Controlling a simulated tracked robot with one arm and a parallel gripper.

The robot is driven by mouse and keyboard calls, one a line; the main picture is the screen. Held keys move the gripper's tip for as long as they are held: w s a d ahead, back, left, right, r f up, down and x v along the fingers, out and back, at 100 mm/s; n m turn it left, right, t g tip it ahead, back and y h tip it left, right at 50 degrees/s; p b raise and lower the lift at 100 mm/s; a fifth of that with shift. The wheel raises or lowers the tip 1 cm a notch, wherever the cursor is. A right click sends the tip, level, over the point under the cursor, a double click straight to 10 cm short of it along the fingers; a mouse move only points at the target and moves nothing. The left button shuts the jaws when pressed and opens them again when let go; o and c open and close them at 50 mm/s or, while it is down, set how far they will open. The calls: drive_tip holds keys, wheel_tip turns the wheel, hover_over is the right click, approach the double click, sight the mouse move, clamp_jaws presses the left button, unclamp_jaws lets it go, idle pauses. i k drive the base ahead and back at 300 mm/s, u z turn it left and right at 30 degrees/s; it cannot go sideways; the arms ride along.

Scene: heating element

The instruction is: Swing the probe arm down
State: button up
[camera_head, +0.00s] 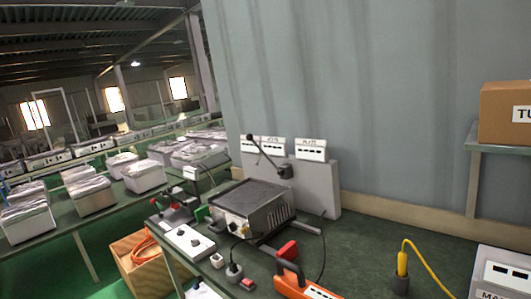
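What looks like the probe arm (266,153) is a thin dark rod with a round knob at its upper left end. It slopes down right to a dark pivot block (285,171) on the front of a grey upright panel (320,187). The rod is raised, its knob above and behind a grey metal box unit (252,207) with a dark flat top, and clear of it. The box stands on the green bench (345,262). My gripper does not show in this view.
A white switch box (188,241), a dark plug (234,271) and an orange-handled tool (303,284) lie at the front. A yellow probe with a cable (402,265) stands right, near a grey box (503,273). A cardboard box (505,112) sits on a shelf. The bench's middle right is clear.

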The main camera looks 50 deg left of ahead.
sight(250, 137)
drive_tip(key=z, duration=0.05)
drive_tip(key=i, duration=1)
drive_tip(key=u, duration=1.5)
